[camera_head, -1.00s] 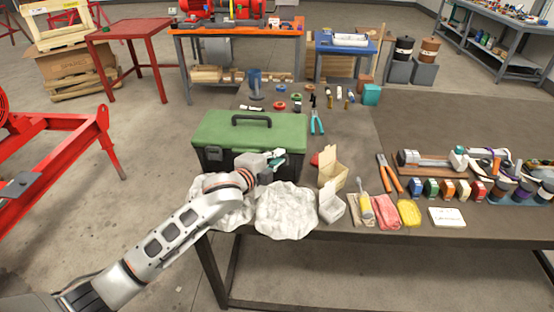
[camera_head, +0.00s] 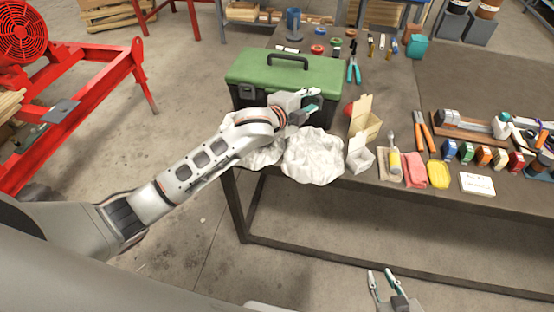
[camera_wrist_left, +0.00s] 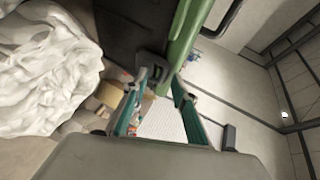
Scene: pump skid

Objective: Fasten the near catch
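The green-lidded toolbox (camera_head: 285,72) with a dark body stands on the table with its lid down. In the left wrist view, its lid edge (camera_wrist_left: 187,35) and a small dark catch (camera_wrist_left: 152,62) on its wall show just beyond my fingertips. My left gripper (camera_head: 312,104) is at the toolbox's front right; in the left wrist view (camera_wrist_left: 160,84) its fingers are apart with nothing clearly between them. I cannot tell whether a finger touches the catch. The head view hides the catch behind my gripper. My right gripper (camera_head: 387,280) is open and empty, low in front of the table.
Crumpled white cloths (camera_head: 313,157) lie in front of the toolbox, under my left arm. An open cardboard box (camera_head: 365,122) and a white container (camera_head: 360,157) stand to the right. Pliers (camera_head: 353,68) lie behind. Bare tabletop (camera_head: 460,75) shows at the right rear.

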